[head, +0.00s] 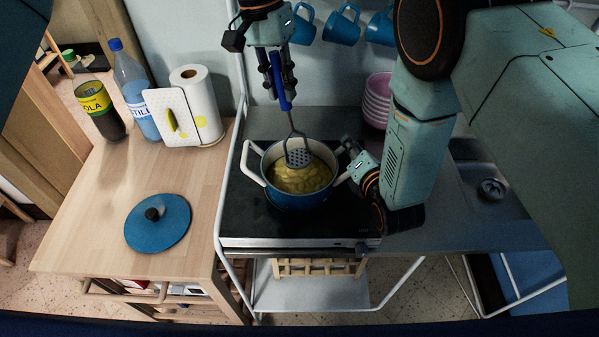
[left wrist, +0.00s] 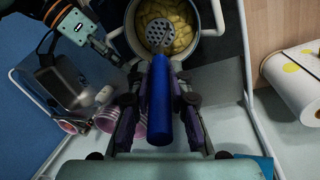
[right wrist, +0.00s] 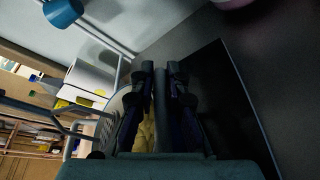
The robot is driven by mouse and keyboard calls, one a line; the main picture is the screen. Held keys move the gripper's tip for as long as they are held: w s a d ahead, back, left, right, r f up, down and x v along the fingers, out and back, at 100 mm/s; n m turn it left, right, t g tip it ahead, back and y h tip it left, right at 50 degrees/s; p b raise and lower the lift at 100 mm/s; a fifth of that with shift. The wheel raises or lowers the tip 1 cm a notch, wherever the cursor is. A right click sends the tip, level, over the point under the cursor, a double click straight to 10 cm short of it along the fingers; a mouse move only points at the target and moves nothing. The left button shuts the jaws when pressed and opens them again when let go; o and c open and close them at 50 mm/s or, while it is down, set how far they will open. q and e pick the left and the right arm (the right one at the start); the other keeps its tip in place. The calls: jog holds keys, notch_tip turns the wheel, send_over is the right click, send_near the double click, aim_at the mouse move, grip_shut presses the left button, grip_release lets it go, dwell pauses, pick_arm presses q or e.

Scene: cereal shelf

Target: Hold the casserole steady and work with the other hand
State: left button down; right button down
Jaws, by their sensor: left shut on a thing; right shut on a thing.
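The casserole (head: 296,199), blue outside and pale inside with two pale handles, stands upright on the black stove top. It holds yellow chunks (head: 312,178), probably potatoes. My left gripper (head: 281,84) is shut on the blue handle of a masher (head: 291,118), which points down. The masher's perforated grey head is inside the casserole at the chunks; it also shows in the left wrist view (left wrist: 158,34). My right gripper (head: 350,160) is shut on the casserole's right handle.
A blue lid (head: 172,226) with a dark knob lies on the wooden counter (head: 105,205). A dark bottle (head: 103,112), a clear bottle (head: 139,98) and a paper towel roll (head: 203,103) stand behind it. Pink bowls (head: 377,101) are stacked right of the stove. Blue mugs (head: 341,27) hang above.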

pick_arm(q)
jog(key=shift+d+r, duration=0.15)
jog(key=shift+r, duration=2.7)
jog(key=shift+w+a+f, duration=0.25)
jog(key=shift+a+f, duration=0.05)
jog(key=shift+a, duration=0.2)
jog(key=shift+w+a+f, duration=0.2)
jog(key=shift+a+f, duration=0.1)
jog(key=shift+a, duration=0.2)
notch_tip(320, 180, down, 12)
jog(key=s+d, duration=0.1)
jog(key=d, duration=0.1)
jog(key=shift+f, duration=0.1)
jog(key=shift+a, duration=0.1)
